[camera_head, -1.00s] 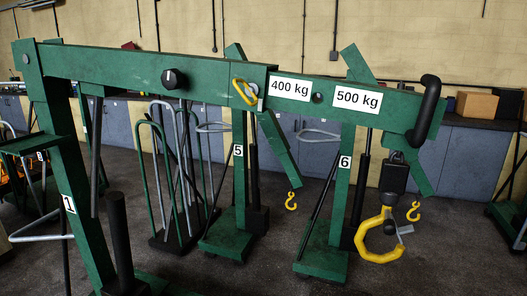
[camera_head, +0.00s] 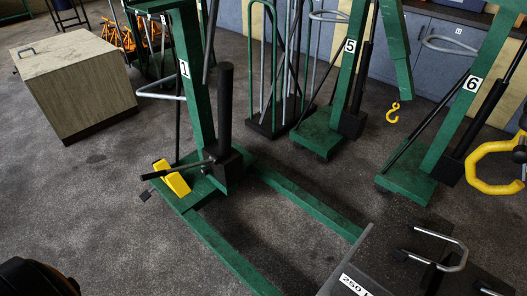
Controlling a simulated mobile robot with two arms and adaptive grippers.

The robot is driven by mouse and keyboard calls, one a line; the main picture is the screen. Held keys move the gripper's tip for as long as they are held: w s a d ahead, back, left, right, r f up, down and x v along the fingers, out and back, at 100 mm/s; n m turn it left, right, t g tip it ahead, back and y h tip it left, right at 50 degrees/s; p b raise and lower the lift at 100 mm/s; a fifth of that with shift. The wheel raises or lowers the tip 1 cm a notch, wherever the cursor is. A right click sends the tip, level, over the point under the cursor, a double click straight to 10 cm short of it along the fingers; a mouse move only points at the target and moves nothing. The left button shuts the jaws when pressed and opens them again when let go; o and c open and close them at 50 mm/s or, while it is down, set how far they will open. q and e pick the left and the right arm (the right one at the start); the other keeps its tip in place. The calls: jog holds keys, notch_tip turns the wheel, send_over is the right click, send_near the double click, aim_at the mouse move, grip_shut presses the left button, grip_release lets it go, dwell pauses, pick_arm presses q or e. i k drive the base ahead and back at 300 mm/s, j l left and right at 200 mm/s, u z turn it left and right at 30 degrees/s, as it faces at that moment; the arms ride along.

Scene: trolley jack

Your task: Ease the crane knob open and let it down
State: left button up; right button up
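The green crane numbered 1 (camera_head: 196,85) stands left of centre in the head view. At its base are an upright black cylinder (camera_head: 225,105), a black lever (camera_head: 172,172) pointing left and a yellow wedge-shaped piece (camera_head: 172,180). I cannot clearly make out a knob there. The crane's boom is above the picture. A yellow hook (camera_head: 488,184), partly cut off, hangs at the right edge. Neither of my grippers is recognisable in view.
Green floor legs (camera_head: 306,203) reach toward a dark block labelled 250 (camera_head: 385,245) with metal handles at lower right. Cranes 5 (camera_head: 346,75) and 6 (camera_head: 452,115) stand behind. A wooden-sided box (camera_head: 75,85) is at left. Floor at lower left centre is clear.

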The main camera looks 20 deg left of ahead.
aim_at(205, 171)
jog(key=u, duration=1.35)
